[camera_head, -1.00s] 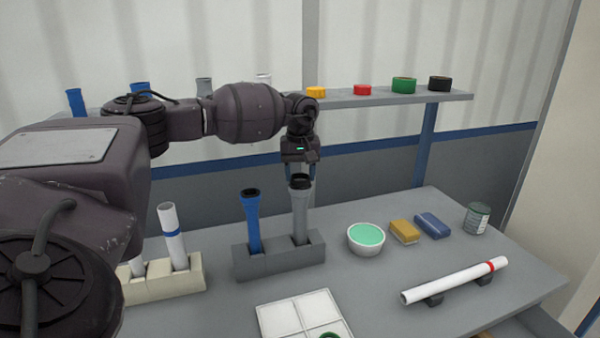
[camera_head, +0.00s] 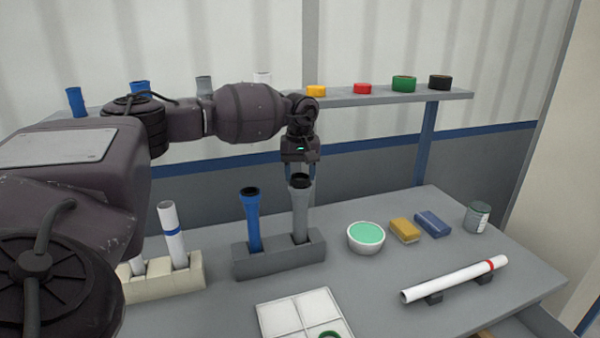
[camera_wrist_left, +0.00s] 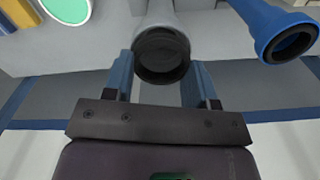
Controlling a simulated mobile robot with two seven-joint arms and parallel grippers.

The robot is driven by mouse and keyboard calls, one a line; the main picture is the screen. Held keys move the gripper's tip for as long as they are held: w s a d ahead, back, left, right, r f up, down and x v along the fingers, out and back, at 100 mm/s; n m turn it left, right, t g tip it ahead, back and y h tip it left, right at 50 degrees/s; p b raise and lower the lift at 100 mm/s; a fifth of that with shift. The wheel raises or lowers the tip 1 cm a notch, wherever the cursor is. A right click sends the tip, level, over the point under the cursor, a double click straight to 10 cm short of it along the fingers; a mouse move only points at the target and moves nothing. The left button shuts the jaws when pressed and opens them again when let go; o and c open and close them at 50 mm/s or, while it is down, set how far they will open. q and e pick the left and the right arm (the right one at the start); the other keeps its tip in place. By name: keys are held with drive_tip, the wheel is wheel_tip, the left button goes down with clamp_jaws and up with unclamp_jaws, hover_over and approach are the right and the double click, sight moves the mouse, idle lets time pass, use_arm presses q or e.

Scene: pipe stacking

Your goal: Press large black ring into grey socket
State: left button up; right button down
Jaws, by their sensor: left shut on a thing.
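The grey pipe (camera_head: 301,215) stands upright in the dark grey holder block (camera_head: 279,262), with its wide socket end up. The large black ring (camera_head: 300,181) is at the mouth of that socket; it also shows in the left wrist view (camera_wrist_left: 162,55). I cannot tell how deep it sits. My left gripper (camera_head: 300,176) points down over the socket. Its two blue-grey fingers are shut on the black ring, one on each side, as the left wrist view shows. My right gripper is not in view.
A blue pipe (camera_head: 252,222) with a dark mouth stands close left in the same block. White pipes (camera_head: 173,236) stand in a cream holder further left. A green-filled bowl (camera_head: 365,238), sponges and a can are to the right. A white tray (camera_head: 301,313) lies in front.

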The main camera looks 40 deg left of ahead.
use_arm(q)
drive_tip(key=o, duration=1.3)
drive_tip(key=shift+r, duration=0.1)
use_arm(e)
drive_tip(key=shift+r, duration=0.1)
use_arm(q)
drive_tip(key=shift+r+p, duration=1.45)
drive_tip(key=shift+r, duration=1.95)
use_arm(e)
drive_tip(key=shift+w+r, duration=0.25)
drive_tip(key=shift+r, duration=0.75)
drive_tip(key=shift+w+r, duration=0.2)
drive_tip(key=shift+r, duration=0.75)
use_arm(q)
clamp_jaws()
